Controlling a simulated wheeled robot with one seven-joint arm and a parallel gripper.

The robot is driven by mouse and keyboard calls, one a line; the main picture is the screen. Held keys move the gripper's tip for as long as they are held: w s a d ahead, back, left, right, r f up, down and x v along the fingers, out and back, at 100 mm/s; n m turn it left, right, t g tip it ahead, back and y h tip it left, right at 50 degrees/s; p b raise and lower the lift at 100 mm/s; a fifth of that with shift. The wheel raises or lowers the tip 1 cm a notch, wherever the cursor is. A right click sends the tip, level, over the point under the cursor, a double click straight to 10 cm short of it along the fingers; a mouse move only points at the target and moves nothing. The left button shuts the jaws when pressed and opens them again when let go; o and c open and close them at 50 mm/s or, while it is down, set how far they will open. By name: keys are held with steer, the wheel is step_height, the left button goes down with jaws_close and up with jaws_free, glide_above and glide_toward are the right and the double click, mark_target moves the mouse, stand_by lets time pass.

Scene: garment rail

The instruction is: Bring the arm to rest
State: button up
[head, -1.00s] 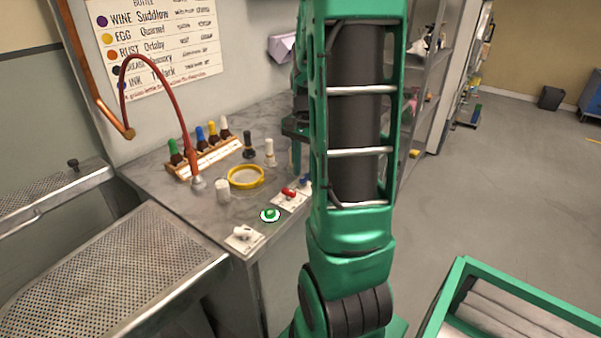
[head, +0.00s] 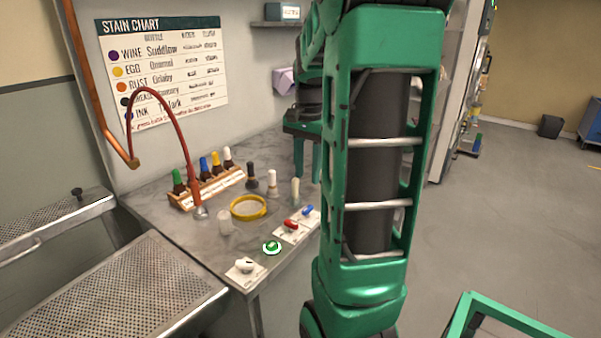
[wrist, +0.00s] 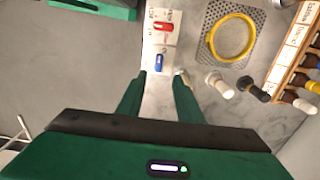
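My arm, green with a dark core, stands tall in the head view and hides part of the counter's right end. My gripper (wrist: 160,78) points down over the counter (head: 160,220); in the wrist view its two green fingers are apart with bare counter between them. In the head view the gripper (head: 307,178) is partly covered by my arm. A cream bottle (head: 295,190) stands just below the fingers; in the wrist view its pale top (wrist: 181,72) shows by the right fingertip. I cannot tell whether they touch.
A white bottle (head: 272,184) and a black bottle (head: 251,176) stand close by. A wooden rack (head: 207,190) holds several coloured bottles. Open floor (head: 520,200) lies right.

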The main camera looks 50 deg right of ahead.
stand_by(0.3)
steer(key=s+a+f+n, duration=0.2)
steer(key=s+a+n, duration=0.3)
steer(key=s+a, duration=0.2)
steer(key=s+a+f+n, duration=0.2)
steer(key=s+a+n, duration=0.3)
steer(key=a, duration=0.5)
steer(key=s, duration=0.2)
steer(key=shift+s+f+n, duration=0.3)
steer(key=shift+f+n, duration=0.1)
steer(key=shift+w+f, duration=0.25)
steer(key=shift+w, duration=0.35)
